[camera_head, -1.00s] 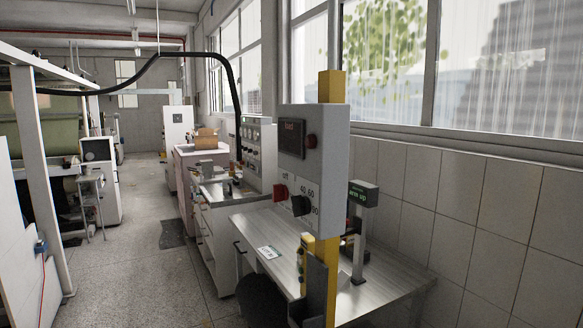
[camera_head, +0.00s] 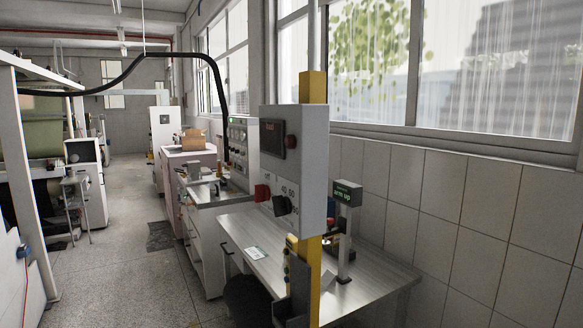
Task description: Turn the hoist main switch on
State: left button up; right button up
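A grey control box (camera_head: 312,165) is mounted on a yellow post (camera_head: 313,88). Its front has a dark display (camera_head: 272,137), a red round button (camera_head: 291,142), a red knob (camera_head: 262,192) at lower left and a black rotary knob (camera_head: 282,205) with number marks beside it. I cannot tell which control is the hoist main switch, and the small lettering is unclear. A yellow hand control (camera_head: 291,262) with small buttons hangs on the post below the box. Neither of my grippers is in view.
A metal-topped bench (camera_head: 245,231) with a card (camera_head: 256,253) stands behind the post. A small display on a stand (camera_head: 347,193) is on its right. A black stool (camera_head: 245,298) is in front. The aisle floor (camera_head: 120,265) at left is open. A tiled wall (camera_head: 460,215) closes the right.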

aim_at(262, 193)
jog(key=i+j+z, duration=0.25)
jog(key=z, duration=0.2)
jog(key=i+j+z, duration=0.2)
jog(key=j+z, duration=0.25)
jog(key=i+j+z, duration=0.15)
jog(key=j+z, duration=0.25)
jog(key=i+j+z, duration=0.1)
jog(key=j+z, duration=0.8)
jog(key=k+j+z, duration=0.1)
jog(key=j+z, duration=0.35)
jog(key=k+j+z, duration=0.1)
jog(key=j+z, duration=0.3)
jog(key=k+j+z, duration=0.2)
jog(key=j+z, duration=0.25)
jog(key=l, duration=0.1)
